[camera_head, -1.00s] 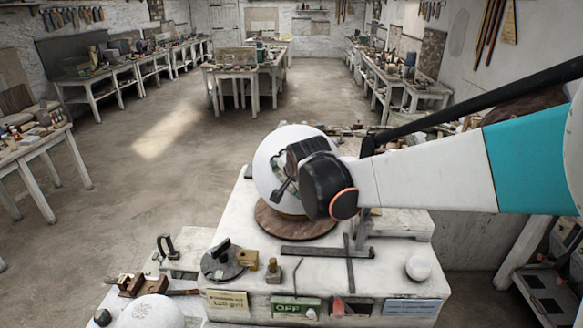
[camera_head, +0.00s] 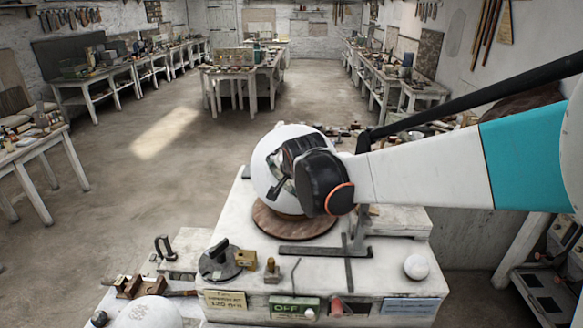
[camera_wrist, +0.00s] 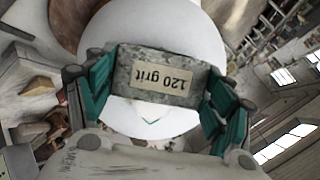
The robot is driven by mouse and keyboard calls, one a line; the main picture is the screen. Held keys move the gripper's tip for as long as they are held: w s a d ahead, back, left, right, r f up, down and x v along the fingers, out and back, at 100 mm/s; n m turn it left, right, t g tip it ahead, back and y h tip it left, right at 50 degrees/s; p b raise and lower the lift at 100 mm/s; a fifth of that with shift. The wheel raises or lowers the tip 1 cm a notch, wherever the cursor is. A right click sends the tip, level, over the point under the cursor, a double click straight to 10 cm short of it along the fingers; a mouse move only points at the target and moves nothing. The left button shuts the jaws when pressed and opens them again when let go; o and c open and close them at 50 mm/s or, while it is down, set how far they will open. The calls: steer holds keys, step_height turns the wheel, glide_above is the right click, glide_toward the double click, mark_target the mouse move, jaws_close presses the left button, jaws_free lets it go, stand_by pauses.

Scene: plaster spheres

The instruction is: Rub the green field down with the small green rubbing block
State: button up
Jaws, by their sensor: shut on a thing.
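A large white plaster sphere (camera_head: 270,160) rests on a round brown turntable (camera_head: 265,222) on the white bench. My gripper (camera_head: 286,174) is at the sphere's near right side and covers part of it. In the wrist view my gripper (camera_wrist: 158,75) is shut on a speckled grey-green rubbing block (camera_wrist: 140,62) labelled "120 grit", which lies over the sphere (camera_wrist: 150,25). Whether the block touches the sphere I cannot tell. A thin green V-shaped mark, perhaps an edge of the green field (camera_wrist: 150,122), shows below the block; any more green is hidden.
A flat metal bar (camera_head: 325,251) lies before the turntable. A small white ball (camera_head: 416,267) sits at the front right, and a green "OFF" sign (camera_head: 294,307) is on the bench front. A dark round tool (camera_head: 221,262) and small brass pieces stand at front left.

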steer(key=shift+w+a+r+p, duration=0.3)
steer(key=shift+w+a+r, duration=0.2)
steer(key=shift+a+r, duration=0.25)
steer(key=shift+s+d+f+b, duration=0.55)
steer(key=shift+d+f, duration=0.2)
steer(key=shift+s+d+f+b, duration=0.5)
steer(key=shift+d+f+b, duration=0.05)
steer(key=shift+d+f, duration=0.2)
steer(key=shift+w+a+r+p, duration=0.4)
steer(key=shift+w+a+r, duration=0.1)
steer(key=shift+a+r, duration=0.25)
steer(key=shift+w+a+r+p, duration=0.35)
steer(key=shift+w+a+r, duration=0.15)
steer(key=shift+a+r, duration=0.25)
steer(key=shift+s+d+f, duration=0.35)
steer(key=shift+s+d, duration=0.05)
steer(key=shift+s, duration=0.15)
steer(key=shift+s+d+f+b, duration=0.1)
steer(key=shift+s+d+b, duration=0.2)
steer(key=shift+s, duration=0.3)
